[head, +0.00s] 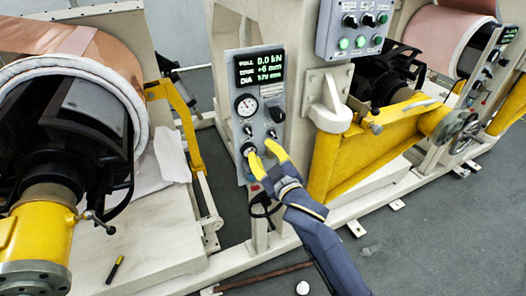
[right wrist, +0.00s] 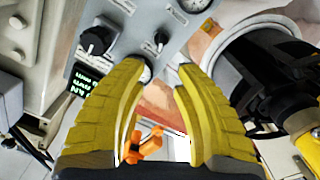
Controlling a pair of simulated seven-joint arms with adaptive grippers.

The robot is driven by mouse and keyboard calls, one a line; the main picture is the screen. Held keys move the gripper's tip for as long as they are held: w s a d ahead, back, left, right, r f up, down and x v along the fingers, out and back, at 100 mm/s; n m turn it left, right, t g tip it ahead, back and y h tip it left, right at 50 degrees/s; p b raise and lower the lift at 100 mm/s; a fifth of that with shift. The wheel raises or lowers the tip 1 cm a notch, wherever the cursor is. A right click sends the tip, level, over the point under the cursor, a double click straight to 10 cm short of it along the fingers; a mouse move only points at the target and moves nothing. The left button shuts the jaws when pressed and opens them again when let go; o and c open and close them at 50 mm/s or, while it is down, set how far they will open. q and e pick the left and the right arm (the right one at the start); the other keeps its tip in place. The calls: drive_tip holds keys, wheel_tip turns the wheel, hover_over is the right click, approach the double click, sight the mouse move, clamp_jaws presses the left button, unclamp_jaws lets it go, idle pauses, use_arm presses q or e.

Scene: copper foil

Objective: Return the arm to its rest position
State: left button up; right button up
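My right gripper (head: 259,151) reaches up from the bottom in the head view, its yellow fingertips in front of the lower part of a grey control panel (head: 261,88). The fingers are apart with nothing held between them. In the right wrist view the open gripper (right wrist: 164,72) points at the lower edge of the panel (right wrist: 130,18), near a round fitting by one fingertip. I cannot tell whether that finger touches it. The panel has a lit display (head: 260,66), a round gauge (head: 246,105) and small knobs. My left arm and gripper are out of view.
A copper foil roll (head: 70,45) with a yellow shaft end (head: 40,235) stands at left. A yellow swing arm (head: 375,145) is right of the panel. A button box (head: 356,30) hangs above.

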drive_tip(key=d+f+m+g+h, duration=0.1)
drive_tip(key=d+f+g+h, duration=0.15)
drive_tip(key=f, duration=1.45)
drive_tip(key=d+f+m+g+h, duration=0.1)
drive_tip(key=d+f+m+g, duration=0.2)
drive_tip(key=f, duration=1.5)
drive_tip(key=s+d+f+g, duration=0.1)
drive_tip(key=s+d+f, duration=0.1)
drive_tip(key=s+f, duration=0.35)
drive_tip(key=s+d+f+g, duration=0.1)
drive_tip(key=s+d+f, duration=0.1)
drive_tip(key=f, duration=0.6)
drive_tip(key=s+d+f+m+g+h, duration=0.1)
drive_tip(key=s+d+f+g, duration=0.15)
drive_tip(key=s+f, duration=0.65)
drive_tip(key=s+d+f+g+h, duration=0.1)
drive_tip(key=s+d+f, duration=0.3)
drive_tip(key=s+f, duration=0.55)
drive_tip(key=s+d+f+g, duration=0.1)
drive_tip(key=s+d+f, duration=0.1)
drive_tip(key=s, duration=0.8)
drive_tip(key=s+d+f+m+g, duration=0.1)
drive_tip(key=s+f, duration=0.4)
drive_tip(key=s, duration=0.5)
drive_tip(key=s+d+f+g, duration=0.2)
drive_tip(key=s+d+f, duration=0.1)
drive_tip(key=s, duration=0.7)
drive_tip(key=shift+s+f+m+h, duration=0.25)
drive_tip(key=shift+m+h, duration=0.05)
drive_tip(key=shift+h, duration=0.15)
